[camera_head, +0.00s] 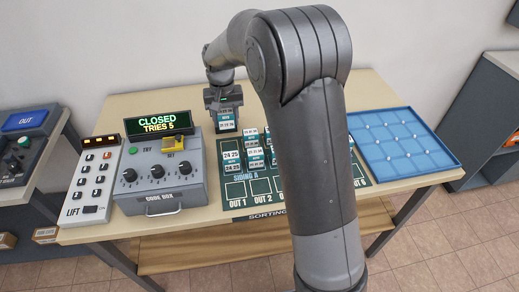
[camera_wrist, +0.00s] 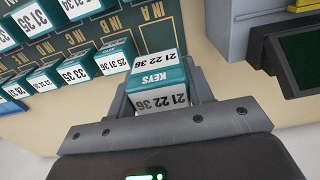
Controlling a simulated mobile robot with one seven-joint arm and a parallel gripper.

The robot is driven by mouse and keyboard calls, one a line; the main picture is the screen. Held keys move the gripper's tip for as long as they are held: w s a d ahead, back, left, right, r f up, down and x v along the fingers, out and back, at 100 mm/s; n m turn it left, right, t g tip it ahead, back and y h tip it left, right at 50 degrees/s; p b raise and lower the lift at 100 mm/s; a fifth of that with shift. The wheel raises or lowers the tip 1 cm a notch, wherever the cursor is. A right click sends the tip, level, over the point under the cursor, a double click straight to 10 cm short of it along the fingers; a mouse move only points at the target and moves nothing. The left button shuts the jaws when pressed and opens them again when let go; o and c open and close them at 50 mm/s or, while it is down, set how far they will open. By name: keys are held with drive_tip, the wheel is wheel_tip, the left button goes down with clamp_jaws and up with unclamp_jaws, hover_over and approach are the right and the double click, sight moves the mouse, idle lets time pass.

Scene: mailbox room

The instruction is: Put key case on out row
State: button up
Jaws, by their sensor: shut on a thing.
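The key case (camera_wrist: 160,80) is a white and teal box marked KEYS and 21 22 36. My gripper (camera_wrist: 162,88) is shut on it, one finger on each side. In the head view my gripper (camera_head: 224,98) and the held case (camera_head: 226,120) are at the back left of the sorting board (camera_head: 233,203). I cannot tell whether the case touches the board. The out row runs along the board's front edge; the OUT 1 slot (camera_head: 236,190) and OUT 2 slot (camera_head: 260,187) look empty. My arm hides the slots further right.
Several other cases stand on the board, including one at siding A (camera_head: 231,163). The code box (camera_head: 160,170), reading CLOSED, TRIES 5, and the lift panel (camera_head: 90,185) stand left. A blue tray (camera_head: 405,143) lies right. My arm covers the middle.

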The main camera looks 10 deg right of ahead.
drive_tip(key=shift+s+d+r, duration=0.2)
drive_tip(key=s+d, duration=0.2)
drive_tip(key=s, duration=0.1)
drive_tip(key=s+d+r, duration=0.1)
drive_tip(key=s+d, duration=0.1)
drive_tip(key=s, duration=0.1)
drive_tip(key=s+d, duration=0.2)
drive_tip(key=s, duration=0.2)
drive_tip(key=shift+d+r, duration=0.25)
drive_tip(key=shift+r, duration=0.15)
drive_tip(key=s+d, duration=0.4)
drive_tip(key=s, duration=0.7)
hover_over(236, 190)
wheel_tip(236, 190, down, 8)
drive_tip(key=shift+s+r, duration=0.1)
drive_tip(key=shift+r, duration=0.05)
drive_tip(key=shift+f, duration=2.05)
drive_tip(key=shift+f, duration=0.15)
drive_tip(key=o, duration=1)
